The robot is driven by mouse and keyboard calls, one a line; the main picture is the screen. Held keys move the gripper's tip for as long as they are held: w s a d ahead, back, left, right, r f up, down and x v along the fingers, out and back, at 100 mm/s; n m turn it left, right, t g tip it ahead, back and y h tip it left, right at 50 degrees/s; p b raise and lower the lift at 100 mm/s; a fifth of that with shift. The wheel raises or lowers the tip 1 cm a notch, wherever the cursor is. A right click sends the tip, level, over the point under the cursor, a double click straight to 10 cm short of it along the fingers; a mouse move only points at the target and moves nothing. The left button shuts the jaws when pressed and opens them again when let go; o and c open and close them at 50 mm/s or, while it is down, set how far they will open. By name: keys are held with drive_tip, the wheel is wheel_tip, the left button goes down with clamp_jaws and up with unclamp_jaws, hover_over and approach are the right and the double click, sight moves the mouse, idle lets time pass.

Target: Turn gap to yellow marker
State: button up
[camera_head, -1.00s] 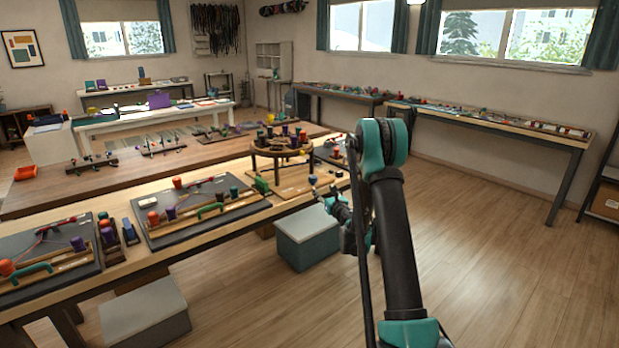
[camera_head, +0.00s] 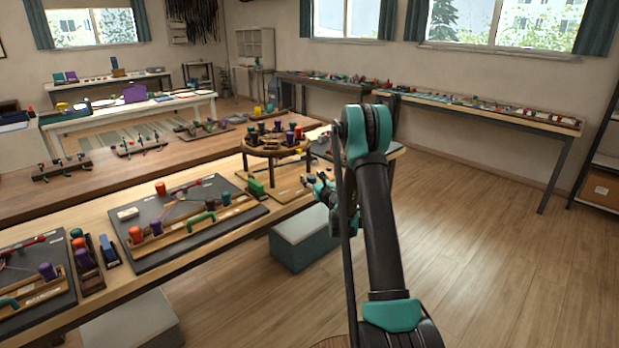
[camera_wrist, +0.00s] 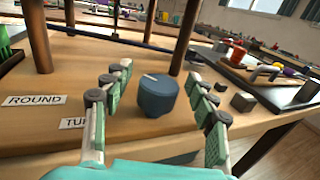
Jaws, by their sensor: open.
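A round wooden stand (camera_head: 277,151) on legs stands at the right end of the long bench, with several coloured bobbins around its top. In the wrist view only its legs (camera_wrist: 39,38) and underside edge show. My gripper (camera_wrist: 158,82) is open, its fingers on either side of a dark blue knob (camera_wrist: 158,97) with a pale line on its top. I cannot tell whether the fingers touch it. The knob stands on a wooden base by a "ROUND" label (camera_wrist: 34,100) and a partly hidden label. In the head view my gripper (camera_head: 318,185) is beside the stand. I cannot make out the gap or yellow marker.
A dark braiding board (camera_head: 165,252) with bobbins lies left of the stand on the bench. A dark tray (camera_wrist: 285,92) and small dark blocks (camera_wrist: 243,102) sit right of the knob. A grey box (camera_head: 303,240) is under the bench edge. Floor to the right is clear.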

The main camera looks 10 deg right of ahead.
drive_tip(key=c, duration=1.2)
drive_tip(key=shift+n+y, duration=0.3)
drive_tip(key=shift+y, duration=0.1)
drive_tip(key=n+g+y, duration=0.1)
drive_tip(key=y, duration=0.1)
drive_tip(key=shift+d+n+g+y, duration=0.15)
drive_tip(key=shift+n+g+y, duration=0.15)
drive_tip(key=shift+n, duration=0.1)
drive_tip(key=n+g+y, duration=0.2)
drive_tip(key=y, duration=0.1)
drive_tip(key=shift+n+g+y, duration=2.1)
drive_tip(key=shift+n+g, duration=0.1)
drive_tip(key=shift+g, duration=0.5)
